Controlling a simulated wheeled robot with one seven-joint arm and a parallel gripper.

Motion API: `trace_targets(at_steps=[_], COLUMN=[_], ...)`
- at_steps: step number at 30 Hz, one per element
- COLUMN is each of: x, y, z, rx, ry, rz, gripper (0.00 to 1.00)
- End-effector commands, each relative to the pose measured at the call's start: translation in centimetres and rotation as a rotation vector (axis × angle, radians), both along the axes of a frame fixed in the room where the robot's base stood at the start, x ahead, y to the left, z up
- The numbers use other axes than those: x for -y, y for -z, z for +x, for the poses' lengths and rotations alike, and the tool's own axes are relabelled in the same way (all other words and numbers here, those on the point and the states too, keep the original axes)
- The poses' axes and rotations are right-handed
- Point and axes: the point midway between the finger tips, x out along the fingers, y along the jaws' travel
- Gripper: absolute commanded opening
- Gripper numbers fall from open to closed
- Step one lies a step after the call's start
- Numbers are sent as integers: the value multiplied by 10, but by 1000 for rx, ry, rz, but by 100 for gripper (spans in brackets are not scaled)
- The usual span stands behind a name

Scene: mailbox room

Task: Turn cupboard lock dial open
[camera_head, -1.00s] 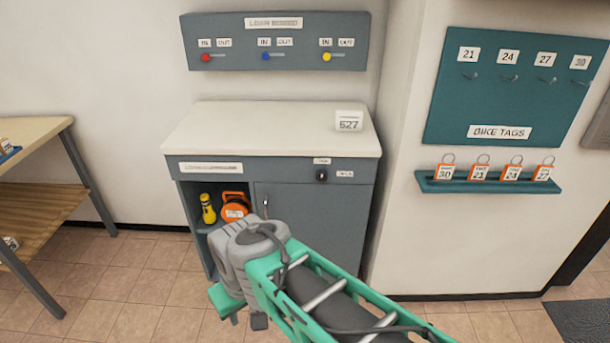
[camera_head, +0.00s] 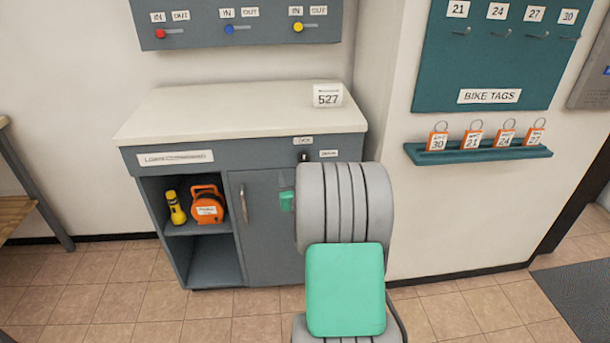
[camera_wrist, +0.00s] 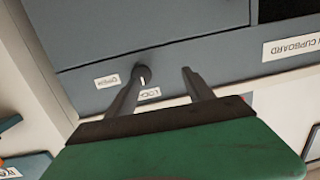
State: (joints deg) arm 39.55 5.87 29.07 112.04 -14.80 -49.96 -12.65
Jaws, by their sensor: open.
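In the wrist view the dial (camera_wrist: 143,74) shows a white mark on the side toward the LOCK label (camera_wrist: 150,93). The OPEN label (camera_wrist: 107,81) is to one side of it. My gripper (camera_wrist: 162,76) is open, its fingers reaching toward the panel. The dial appears at the left fingertip, not centred between the fingers; I cannot tell whether they touch.
The cupboard door has an upright handle (camera_head: 244,203). A yellow torch (camera_head: 175,208) and an orange item (camera_head: 207,205) stand on the open shelf. A 527 block (camera_head: 327,95) sits on the countertop. A tag shelf (camera_head: 478,151) juts from the wall at right.

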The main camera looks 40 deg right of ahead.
Motion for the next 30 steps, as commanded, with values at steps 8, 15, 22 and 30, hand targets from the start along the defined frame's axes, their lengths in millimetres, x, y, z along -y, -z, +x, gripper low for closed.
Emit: trace_targets(at_steps=[8, 15, 22, 30], x=[45, 70, 78, 78], y=[1, 1, 1, 1], z=[-1, 37, 48, 48], rx=[93, 92, 91, 90], ry=[76, 76, 76, 76], rz=[-54, -53, -53, -52], gripper=[61, 61, 61, 51])
